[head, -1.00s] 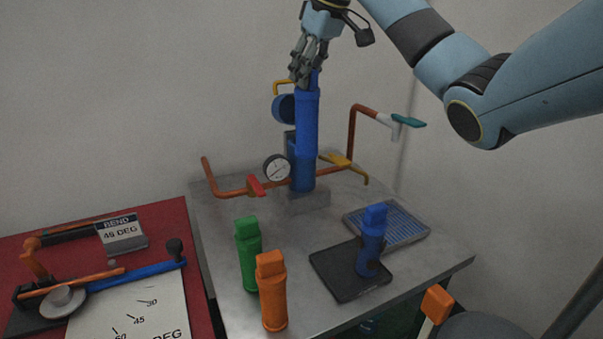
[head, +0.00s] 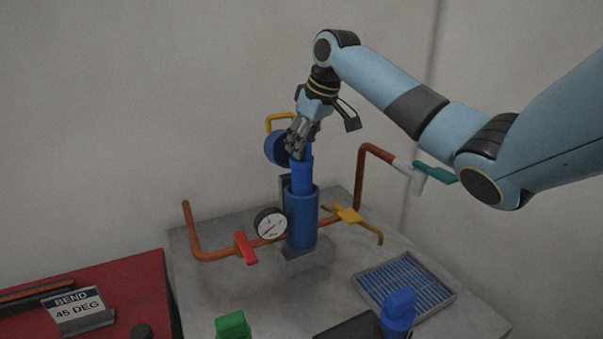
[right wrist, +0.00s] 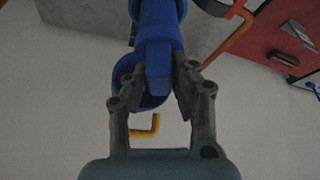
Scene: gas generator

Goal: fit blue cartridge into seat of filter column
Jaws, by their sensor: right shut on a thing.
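The filter column (head: 302,222) stands upright on the grey bench, a darker blue tube with an open top. The blue cartridge (head: 302,177) is upright with its lower part inside the column and its upper part showing above the rim. My right gripper (head: 301,152) is shut on the cartridge's top. In the right wrist view the cartridge (right wrist: 158,58) is between the two fingers. The seat inside the column is hidden, so I cannot tell whether the cartridge touches it. The round blue cap (head: 276,147) is swung aside behind the column. My left gripper is not in view.
A pressure gauge (head: 270,223), red valve handle (head: 245,248), yellow handle (head: 348,214) and copper pipes flank the column. Another blue cartridge (head: 398,308) stands in front, near a blue-slatted tray (head: 405,287). A green cartridge top (head: 233,324) shows at the bottom edge.

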